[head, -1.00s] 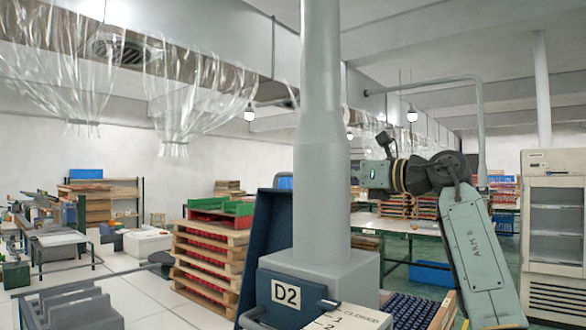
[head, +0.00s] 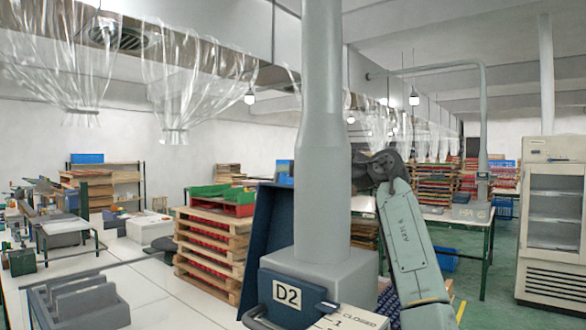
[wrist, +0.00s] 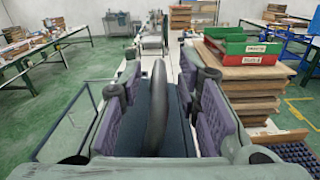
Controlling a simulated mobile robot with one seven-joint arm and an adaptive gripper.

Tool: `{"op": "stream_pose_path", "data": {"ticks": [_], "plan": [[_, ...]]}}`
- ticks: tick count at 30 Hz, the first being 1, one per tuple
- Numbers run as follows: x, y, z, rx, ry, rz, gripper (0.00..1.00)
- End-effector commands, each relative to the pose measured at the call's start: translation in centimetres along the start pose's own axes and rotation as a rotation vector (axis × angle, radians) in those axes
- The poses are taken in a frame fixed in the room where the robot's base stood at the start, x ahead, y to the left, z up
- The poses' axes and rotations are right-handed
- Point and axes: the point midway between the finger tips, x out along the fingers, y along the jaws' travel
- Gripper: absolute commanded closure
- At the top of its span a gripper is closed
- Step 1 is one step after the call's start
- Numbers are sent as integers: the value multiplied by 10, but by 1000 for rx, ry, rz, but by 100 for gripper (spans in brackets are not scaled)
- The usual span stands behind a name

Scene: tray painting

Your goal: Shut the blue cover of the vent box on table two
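The vent box (head: 316,262) is the grey housing at the foot of a thick grey pipe in the head view, with a blue front marked D2. A dark blue panel (head: 262,222), which looks like the cover, stands up and leans beside it on the left. In the wrist view a dark blue surface (wrist: 180,135) lies beyond my gripper (wrist: 160,100). A dark, curved upright bar (wrist: 157,112), perhaps a handle, stands between my purple-padded fingers. The fingers are open, with visible gaps on both sides of the bar. In the head view the pipe hides my gripper.
A pallet stack (head: 212,245) with green and red trays (head: 222,195) stands left of the panel. A white table top (head: 150,285) with a grey slotted block (head: 78,305) is at front left. A glass-door fridge (head: 550,220) stands at right, with green floor before it.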

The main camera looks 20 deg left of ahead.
Motion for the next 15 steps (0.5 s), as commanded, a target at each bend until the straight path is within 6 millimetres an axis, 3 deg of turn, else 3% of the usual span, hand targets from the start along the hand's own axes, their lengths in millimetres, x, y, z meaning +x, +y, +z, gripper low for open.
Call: {"op": "stream_pose_path", "data": {"ticks": [3,15], "plan": [[0,0,0,0,0,0,71],[0,0,0,1,0,0,97]]}}
